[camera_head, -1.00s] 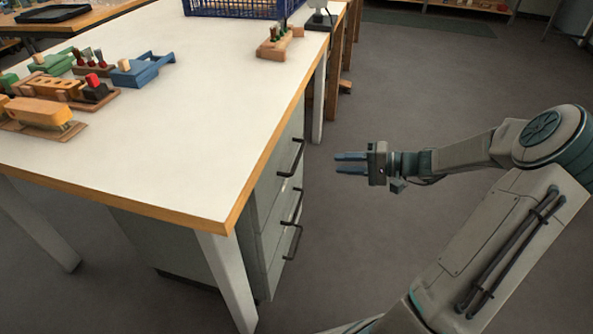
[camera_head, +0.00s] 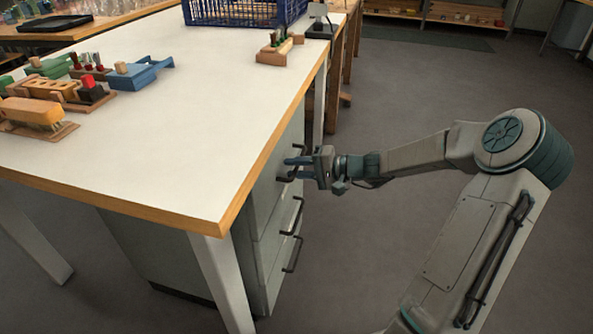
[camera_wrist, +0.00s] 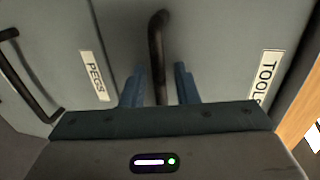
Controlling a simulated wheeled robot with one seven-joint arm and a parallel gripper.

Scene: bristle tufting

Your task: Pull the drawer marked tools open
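The drawer marked TOOLS is the top drawer (camera_head: 268,192) of the grey cabinet under the white table. It looks shut. Its label (camera_wrist: 266,76) shows at the right in the wrist view, which is turned on its side. Its dark bar handle (camera_wrist: 157,50) runs down the middle of that view. My gripper (camera_head: 296,168) is at this handle, pointing at the drawer front. In the wrist view its two blue fingers (camera_wrist: 160,85) stand apart on either side of the handle, with a gap showing on both sides.
The drawer marked PEGS, with its label (camera_wrist: 94,76) and handle (camera_wrist: 22,75), is directly below. Another drawer handle (camera_head: 291,255) is lower down. The table's wooden edge (camera_head: 262,155) overhangs the cabinet. The floor (camera_head: 400,110) in front of the drawers is clear.

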